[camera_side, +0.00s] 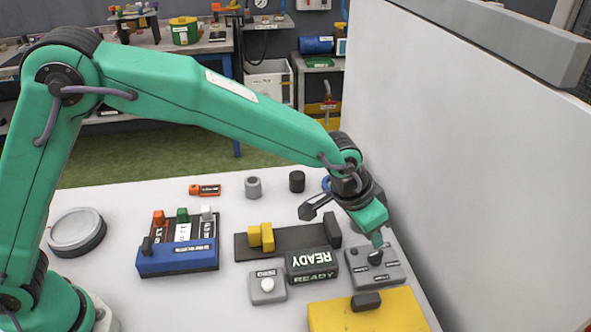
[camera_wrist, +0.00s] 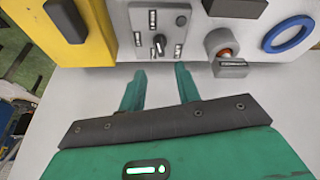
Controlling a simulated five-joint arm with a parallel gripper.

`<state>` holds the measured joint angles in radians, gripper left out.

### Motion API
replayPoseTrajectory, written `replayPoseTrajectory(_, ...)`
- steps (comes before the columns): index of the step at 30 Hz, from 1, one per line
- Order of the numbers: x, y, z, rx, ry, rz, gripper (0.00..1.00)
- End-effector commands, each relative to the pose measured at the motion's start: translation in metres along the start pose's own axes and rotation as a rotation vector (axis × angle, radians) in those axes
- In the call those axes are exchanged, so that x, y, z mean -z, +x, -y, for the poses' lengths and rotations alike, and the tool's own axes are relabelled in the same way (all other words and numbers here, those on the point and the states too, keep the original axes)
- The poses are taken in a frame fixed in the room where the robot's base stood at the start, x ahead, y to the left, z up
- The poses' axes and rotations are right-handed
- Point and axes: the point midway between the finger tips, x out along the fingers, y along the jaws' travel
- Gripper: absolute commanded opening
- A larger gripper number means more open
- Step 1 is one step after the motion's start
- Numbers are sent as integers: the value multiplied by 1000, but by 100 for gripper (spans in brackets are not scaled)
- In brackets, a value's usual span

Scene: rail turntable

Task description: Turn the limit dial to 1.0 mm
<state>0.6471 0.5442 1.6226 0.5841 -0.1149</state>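The limit dial is a dark knob (camera_side: 376,257) on a grey box (camera_side: 392,274) at the right of the table. In the wrist view the knob (camera_wrist: 159,42) sits on the box face (camera_wrist: 170,12), ringed by small labels too small to read. The knob's pointer looks roughly upright in that view. My gripper (camera_wrist: 160,78) is open and empty, its two green fingers apart, with the knob beyond the gap between the tips. In the side view my gripper (camera_side: 377,240) is just above the dial box. Whether it touches the knob cannot be told.
A READY display (camera_side: 312,266) and a button box (camera_side: 267,287) stand left of the dial. A yellow block (camera_side: 390,315) is in front. A white wall (camera_side: 470,150) rises at right.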

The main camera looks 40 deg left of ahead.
Motion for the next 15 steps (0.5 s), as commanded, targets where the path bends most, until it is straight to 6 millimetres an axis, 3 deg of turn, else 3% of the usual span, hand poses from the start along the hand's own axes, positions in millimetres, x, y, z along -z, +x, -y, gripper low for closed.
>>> replayPoseTrajectory(3, 0, 0, 0, 0, 0, 0, 33)
replayPoseTrajectory(7, 0, 0, 0, 0, 5, 1, 53)
replayPoseTrajectory(15, 5, 3, -1, 1, 143, 36, 53)
